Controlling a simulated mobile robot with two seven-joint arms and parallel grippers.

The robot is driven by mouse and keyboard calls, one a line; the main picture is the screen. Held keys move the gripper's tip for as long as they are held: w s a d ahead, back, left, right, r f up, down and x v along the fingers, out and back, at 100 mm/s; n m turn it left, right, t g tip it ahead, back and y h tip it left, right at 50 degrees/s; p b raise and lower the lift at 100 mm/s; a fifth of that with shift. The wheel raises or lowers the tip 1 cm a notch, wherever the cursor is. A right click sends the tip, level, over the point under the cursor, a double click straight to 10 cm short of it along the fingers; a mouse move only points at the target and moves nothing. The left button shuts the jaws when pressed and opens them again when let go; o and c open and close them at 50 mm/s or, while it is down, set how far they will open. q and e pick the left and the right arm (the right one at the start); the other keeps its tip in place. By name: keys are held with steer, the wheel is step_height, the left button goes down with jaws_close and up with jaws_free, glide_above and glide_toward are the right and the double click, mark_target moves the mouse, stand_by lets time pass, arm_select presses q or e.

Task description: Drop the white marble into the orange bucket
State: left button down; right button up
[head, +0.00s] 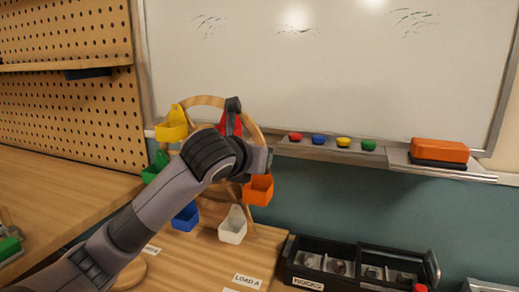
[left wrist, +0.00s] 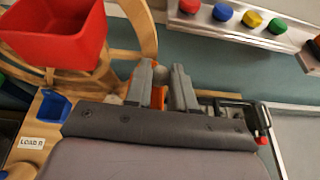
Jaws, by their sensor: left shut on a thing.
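The orange bucket (head: 258,191) hangs on the right side of a wooden wheel (head: 250,125). My left gripper is shut on the small, pale, round marble (left wrist: 160,73), which shows between the fingertips in the left wrist view. In the head view my left gripper (head: 262,160) is at the end of the arm, just above the orange bucket, and its fingers are mostly hidden. In the left wrist view a strip of the orange bucket (left wrist: 158,97) shows between the fingers (left wrist: 161,82), beyond the marble. My right gripper is out of view.
A red bucket (left wrist: 60,30) is close on the left in the left wrist view. Yellow (head: 171,125), green (head: 154,168), blue (head: 186,217) and white (head: 232,226) buckets also hang on the wheel. A whiteboard ledge (head: 330,152) is behind. A black rocks box (head: 345,284) stands at lower right.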

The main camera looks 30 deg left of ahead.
arm_select(q)
steer(key=shift+w+a+f+n+y+b, duration=0.2)
steer(key=shift+a+f+b, duration=0.1)
steer(key=shift+f+b, duration=0.25)
steer(key=shift+w+a+f+n+y+b, duration=0.2)
steer(key=shift+a+f+b, duration=0.15)
steer(key=shift+b, duration=0.25)
steer(key=shift+f+b, duration=0.35)
steer(key=shift+f, duration=0.65)
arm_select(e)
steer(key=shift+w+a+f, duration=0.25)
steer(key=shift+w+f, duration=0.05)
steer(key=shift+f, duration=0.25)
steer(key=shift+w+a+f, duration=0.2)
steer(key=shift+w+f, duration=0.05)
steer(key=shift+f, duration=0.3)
arm_select(q)
steer(key=shift+f+b, duration=0.1)
steer(key=shift+b, duration=0.2)
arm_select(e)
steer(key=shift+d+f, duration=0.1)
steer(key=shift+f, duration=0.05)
arm_select(q)
steer(key=shift+f+b, duration=0.1)
steer(key=shift+b, duration=0.2)
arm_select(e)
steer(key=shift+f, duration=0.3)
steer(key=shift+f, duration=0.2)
